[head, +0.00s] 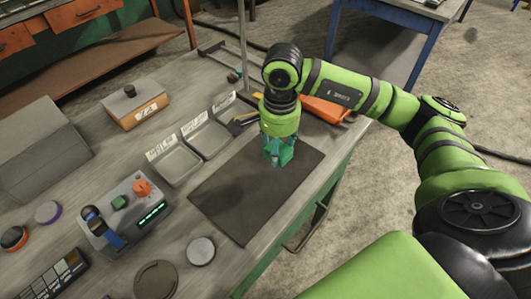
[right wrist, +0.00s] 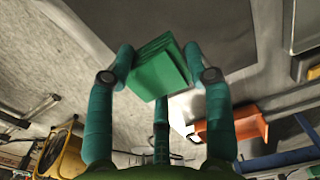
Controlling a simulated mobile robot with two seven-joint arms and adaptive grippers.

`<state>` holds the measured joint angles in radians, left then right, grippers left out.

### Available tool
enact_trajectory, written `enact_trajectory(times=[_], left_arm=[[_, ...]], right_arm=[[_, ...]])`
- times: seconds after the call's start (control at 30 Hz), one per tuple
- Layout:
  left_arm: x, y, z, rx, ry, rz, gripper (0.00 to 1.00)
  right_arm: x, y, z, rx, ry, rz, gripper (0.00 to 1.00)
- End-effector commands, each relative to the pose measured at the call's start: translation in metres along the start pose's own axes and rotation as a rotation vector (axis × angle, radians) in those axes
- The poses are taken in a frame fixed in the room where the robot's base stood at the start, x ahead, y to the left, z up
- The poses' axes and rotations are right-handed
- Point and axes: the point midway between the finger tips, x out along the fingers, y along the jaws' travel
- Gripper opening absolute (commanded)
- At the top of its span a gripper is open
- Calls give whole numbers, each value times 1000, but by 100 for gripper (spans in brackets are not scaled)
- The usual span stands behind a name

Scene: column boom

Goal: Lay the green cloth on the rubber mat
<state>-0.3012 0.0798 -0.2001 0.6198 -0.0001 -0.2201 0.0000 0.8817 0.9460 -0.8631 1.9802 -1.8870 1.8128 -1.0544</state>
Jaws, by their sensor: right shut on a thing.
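The green cloth (right wrist: 160,68) is a folded square pad in the right wrist view, held between the teal fingers of my right gripper (right wrist: 158,85). In the head view my right gripper (head: 277,157) points down over the upper part of the rubber mat, and a bit of green cloth (head: 287,154) shows at its fingertips. The dark rubber mat (head: 235,205) lies flat on the bench and is otherwise bare. I cannot tell from these views whether the cloth touches the mat. My left gripper is not in view.
Two labelled grey trays (head: 177,164) stand left of the mat. An orange thing (head: 327,109) lies beyond it, near the bench's far edge. A device with an orange knob (head: 141,187) and a round pale disc (head: 201,251) are at the lower left. A thin upright pole (head: 242,45) rises behind.

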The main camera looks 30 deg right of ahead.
Motion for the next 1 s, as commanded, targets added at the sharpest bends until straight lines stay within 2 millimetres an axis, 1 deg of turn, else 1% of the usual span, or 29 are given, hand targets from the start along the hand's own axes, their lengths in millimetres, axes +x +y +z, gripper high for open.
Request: enact_trajectory(times=[0.03, 0.1, 0.23, 0.33, 0.5, 0.57, 0.83, 0.97, 1.0], left_arm=[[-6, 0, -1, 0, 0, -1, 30], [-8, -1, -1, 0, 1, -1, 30], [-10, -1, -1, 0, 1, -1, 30], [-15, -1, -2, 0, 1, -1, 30], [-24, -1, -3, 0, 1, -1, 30], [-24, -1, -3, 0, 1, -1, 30], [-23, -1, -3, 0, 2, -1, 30], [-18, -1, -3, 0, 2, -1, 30], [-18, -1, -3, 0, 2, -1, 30]], right_arm=[[3, -9, 5, -2, -3, 3, 20], [10, -18, 7, 0, -3, 3, 20], [17, -25, 9, -2, 0, 2, 20], [27, -25, 9, 1, 0, 7, 20], [51, -25, 10, 0, -1, 5, 20], [56, -25, 9, -1, 0, 3, 20], [58, -25, 9, -2, 2, 1, 20], [62, -25, 9, -2, 2, 1, 20], [61, -25, 9, -2, 1, 1, 60]])
